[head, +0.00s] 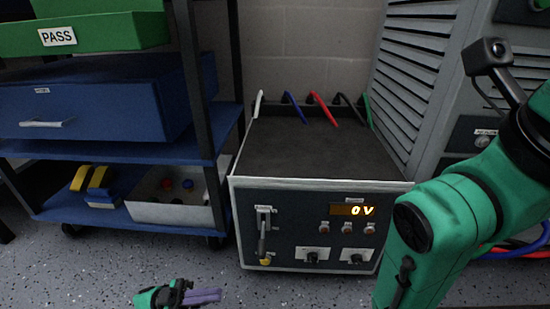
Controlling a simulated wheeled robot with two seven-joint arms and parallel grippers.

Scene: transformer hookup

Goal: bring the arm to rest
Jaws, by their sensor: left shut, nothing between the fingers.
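My left gripper (205,297) shows at the bottom edge, left of centre, low over the speckled floor. Its pale purple-grey fingers are together with nothing between them, and they point right. Most of the left arm is below the picture. My right arm, with large green links, fills the right side and reaches down past the bottom edge. Its gripper is out of view. The test unit (300,222) stands beyond the left gripper; its display (352,210) reads 0 V. Neither arm visibly touches it.
A blue cart (105,150) at left carries a green PASS tray (85,35), a blue drawer box (95,105) and a pale box (170,212). Coloured leads (322,108) rise behind the unit. A grey louvred cabinet (410,75) stands right. Floor (90,265) at front left is clear.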

